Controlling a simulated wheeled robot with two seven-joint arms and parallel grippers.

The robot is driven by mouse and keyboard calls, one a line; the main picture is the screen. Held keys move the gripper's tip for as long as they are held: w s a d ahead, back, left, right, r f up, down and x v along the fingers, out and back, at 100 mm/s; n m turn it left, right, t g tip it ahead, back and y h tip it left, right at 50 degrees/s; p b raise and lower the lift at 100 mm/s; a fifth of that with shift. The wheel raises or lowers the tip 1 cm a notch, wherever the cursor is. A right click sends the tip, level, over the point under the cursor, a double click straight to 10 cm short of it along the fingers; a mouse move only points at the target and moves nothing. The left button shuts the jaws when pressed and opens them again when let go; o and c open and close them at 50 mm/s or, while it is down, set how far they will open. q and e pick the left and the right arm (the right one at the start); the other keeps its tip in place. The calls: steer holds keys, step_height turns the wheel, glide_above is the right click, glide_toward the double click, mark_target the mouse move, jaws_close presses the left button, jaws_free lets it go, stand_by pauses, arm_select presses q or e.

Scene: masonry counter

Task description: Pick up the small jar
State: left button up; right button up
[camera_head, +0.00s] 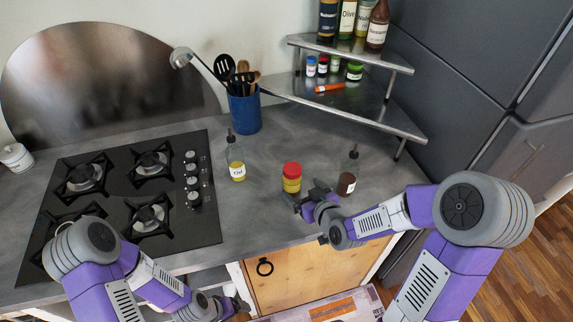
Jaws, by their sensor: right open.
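A small jar (291,182) with a red lid and yellow body stands upright on the grey counter, near its front edge. My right gripper (304,194) is open at the jar's lower right, close to it; I cannot tell whether they touch. No object shows held in it. My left gripper (238,304) is low in front of the counter, below its front edge and away from the jar; its jaws are too unclear to read. Several smaller spice jars (322,66) stand on the corner shelf.
An oil bottle (237,168) stands left of the jar, and a dark sauce bottle (347,181) stands right, just behind my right gripper. A blue utensil holder (244,112) is behind. A gas hob (125,195) fills the left. A metal corner shelf (368,104) stands at the back right.

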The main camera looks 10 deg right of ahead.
mark_target(292, 177)
steer(key=shift+w+a+f, duration=0.15)
steer(key=shift+w, duration=0.75)
steer(key=shift+w+a+f, duration=0.15)
steer(key=shift+w+f, duration=0.05)
steer(key=shift+w, duration=0.3)
steer(key=x, duration=0.5)
steer(key=shift+w+r, duration=0.1)
steer(key=shift+r, duration=0.25)
arm_select(q)
steer(key=shift+w, duration=0.15)
arm_select(e)
steer(key=shift+c, duration=0.5)
